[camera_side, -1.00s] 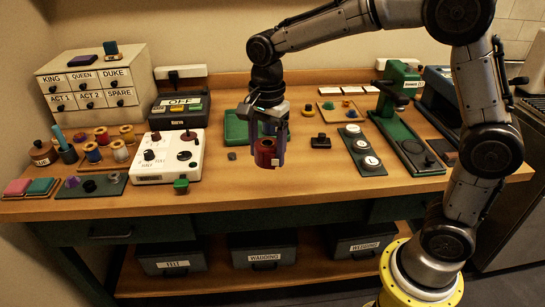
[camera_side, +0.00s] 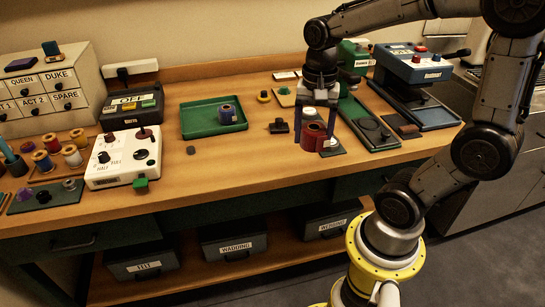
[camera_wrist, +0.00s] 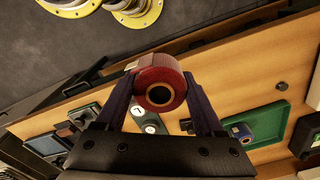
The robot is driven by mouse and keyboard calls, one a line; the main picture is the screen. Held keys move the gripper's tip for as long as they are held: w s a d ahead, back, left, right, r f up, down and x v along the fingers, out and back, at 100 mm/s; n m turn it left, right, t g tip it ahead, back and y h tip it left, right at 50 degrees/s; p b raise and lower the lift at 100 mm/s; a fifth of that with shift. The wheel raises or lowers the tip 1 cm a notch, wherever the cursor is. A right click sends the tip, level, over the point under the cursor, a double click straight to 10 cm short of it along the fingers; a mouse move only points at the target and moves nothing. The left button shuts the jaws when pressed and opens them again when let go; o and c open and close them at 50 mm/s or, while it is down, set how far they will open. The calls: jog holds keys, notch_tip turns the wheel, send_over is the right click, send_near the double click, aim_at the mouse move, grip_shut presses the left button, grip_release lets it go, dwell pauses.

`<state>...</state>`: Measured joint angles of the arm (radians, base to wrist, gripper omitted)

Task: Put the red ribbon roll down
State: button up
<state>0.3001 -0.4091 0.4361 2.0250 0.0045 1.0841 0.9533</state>
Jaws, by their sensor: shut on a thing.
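The red ribbon roll (camera_side: 313,137) is gripped between the two dark purple fingers of my gripper (camera_side: 315,128). In the side view it hangs at the right-centre of the table, in front of the small board with white dials (camera_side: 332,151) and partly covering it. In the wrist view the roll (camera_wrist: 160,72) sits between the fingertips with its dark hollow core towards the camera. How high it is above the table cannot be told for sure. A blue roll (camera_side: 227,113) stands in the green tray (camera_side: 200,128) to the left.
A small black block (camera_side: 278,127) is just left of my gripper. The white control box (camera_side: 125,158) and thread spools (camera_side: 71,155) are at the left. The front middle of the table is bare.

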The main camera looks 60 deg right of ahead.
jog(key=w+d+f, duration=0.2)
jog(key=w+f, duration=0.2)
jog(key=w, duration=0.3)
send_over(272, 161)
jog(key=f, duration=0.5)
jog(key=shift+s, duration=0.3)
jog(key=shift+w+f, duration=0.15)
jog(key=shift+f, duration=0.75)
jog(key=shift+w+f, duration=0.1)
jog(key=shift+f, duration=0.8)
jog(key=shift+f, duration=0.15)
jog(key=o, duration=1.4)
jog(key=shift+c, duration=0.2)
